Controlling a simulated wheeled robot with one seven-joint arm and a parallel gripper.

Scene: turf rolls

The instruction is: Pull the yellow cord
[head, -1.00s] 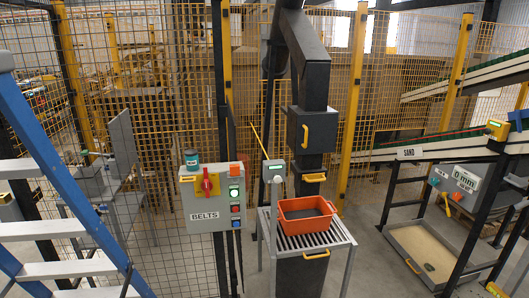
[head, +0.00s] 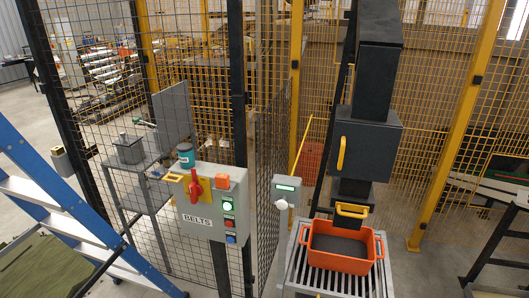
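A thin, straight yellow line (head: 301,145), which looks like the yellow cord, slants down from upper right to lower left in front of the mesh fence. Its lower end goes behind or meets a small grey box (head: 286,189) with a green display and a white round knob; I cannot tell which. I cannot tell what its upper end is fixed to. My gripper is not in view.
A grey BELTS panel (head: 211,203) with a red switch and several buttons stands left of the cord. A blue ladder (head: 62,190) is at left. An orange tray (head: 310,255) sits on a slatted stand (head: 296,281) below a black machine (head: 363,150). Mesh fencing stands behind.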

